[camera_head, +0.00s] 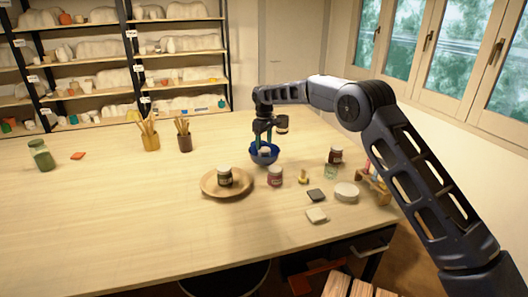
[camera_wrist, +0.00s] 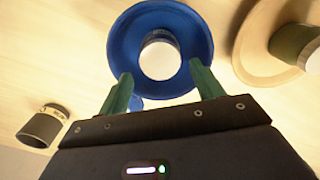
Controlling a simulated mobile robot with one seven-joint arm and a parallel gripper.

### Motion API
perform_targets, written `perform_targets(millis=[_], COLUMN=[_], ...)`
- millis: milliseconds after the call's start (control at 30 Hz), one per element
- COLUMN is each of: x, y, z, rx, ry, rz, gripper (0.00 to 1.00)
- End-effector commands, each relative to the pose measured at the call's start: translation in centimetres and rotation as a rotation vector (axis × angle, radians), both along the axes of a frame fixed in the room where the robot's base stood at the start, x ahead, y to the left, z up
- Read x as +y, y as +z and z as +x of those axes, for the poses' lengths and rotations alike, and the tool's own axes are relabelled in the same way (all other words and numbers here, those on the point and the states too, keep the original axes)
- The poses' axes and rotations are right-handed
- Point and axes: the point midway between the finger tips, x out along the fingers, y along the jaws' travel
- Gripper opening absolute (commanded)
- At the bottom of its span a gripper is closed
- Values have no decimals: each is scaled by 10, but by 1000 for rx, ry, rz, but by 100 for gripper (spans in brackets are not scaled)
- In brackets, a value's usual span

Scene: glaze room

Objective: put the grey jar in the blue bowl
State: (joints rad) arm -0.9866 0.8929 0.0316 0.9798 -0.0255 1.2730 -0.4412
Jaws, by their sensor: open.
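The blue bowl (camera_head: 264,160) stands on the table behind the wooden plate; it also fills the top middle of the wrist view (camera_wrist: 122,45). A jar with a pale grey-white lid (camera_wrist: 160,55) sits inside the bowl; its body is mostly hidden, so I cannot confirm its colour. My gripper (camera_head: 263,139) is directly above the bowl, pointing down. In the wrist view its green fingers (camera_wrist: 160,75) are open and spread to either side of the pale-lidded jar, with nothing visibly clamped. Another dark grey labelled jar (camera_wrist: 42,127) lies outside the bowl, beyond the gripper.
A wooden plate (camera_head: 207,188) holds a dark green jar (camera_head: 225,177), close to the bowl. A red jar (camera_head: 275,178) stands in front of the bowl, a brown jar (camera_head: 335,156) to its right. Brush pots (camera_head: 150,140) stand behind left. The table's left front is clear.

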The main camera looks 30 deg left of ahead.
Motion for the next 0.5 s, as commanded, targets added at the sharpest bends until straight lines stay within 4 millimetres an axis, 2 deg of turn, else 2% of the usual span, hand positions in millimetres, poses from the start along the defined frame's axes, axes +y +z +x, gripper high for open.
perform_targets(millis=[33, 200, 500], x=[0, 0, 0], y=[10, 33, 45], z=[1, 1, 1], rx=[-2, -2, -1], ry=[0, -1, -1], rz=[3, 3, 3], gripper=[66, 66, 66])
